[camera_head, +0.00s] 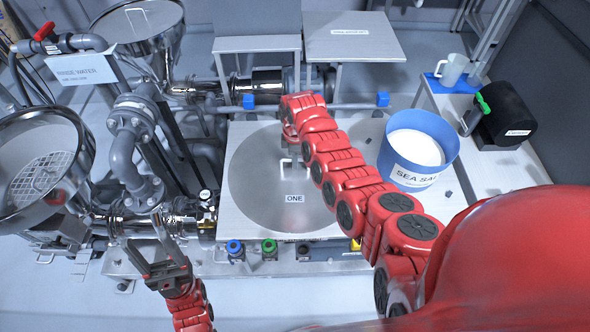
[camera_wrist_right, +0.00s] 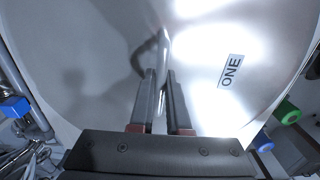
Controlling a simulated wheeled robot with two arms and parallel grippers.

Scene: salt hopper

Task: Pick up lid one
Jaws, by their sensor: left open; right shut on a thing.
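Lid one (camera_head: 262,194) is a large round steel disc with a label reading ONE, in the middle of the head view. It also fills most of the right wrist view (camera_wrist_right: 80,60). My right gripper (camera_head: 291,158) is over the lid's middle. In the right wrist view its two fingers (camera_wrist_right: 160,98) are shut on the lid's upright bar handle (camera_wrist_right: 163,50). I cannot tell whether the lid is raised off the surface under it. My left gripper (camera_head: 160,244) is open and empty at the lower left, apart from the lid.
A blue tub (camera_head: 388,146) labelled SEA SALT stands right of the lid. Steel hoppers (camera_head: 30,160) and pipes (camera_head: 127,150) crowd the left side. Coloured knobs (camera_head: 269,246) line the bench front. A white mug (camera_head: 452,69) and black drum (camera_head: 506,112) stand at the right.

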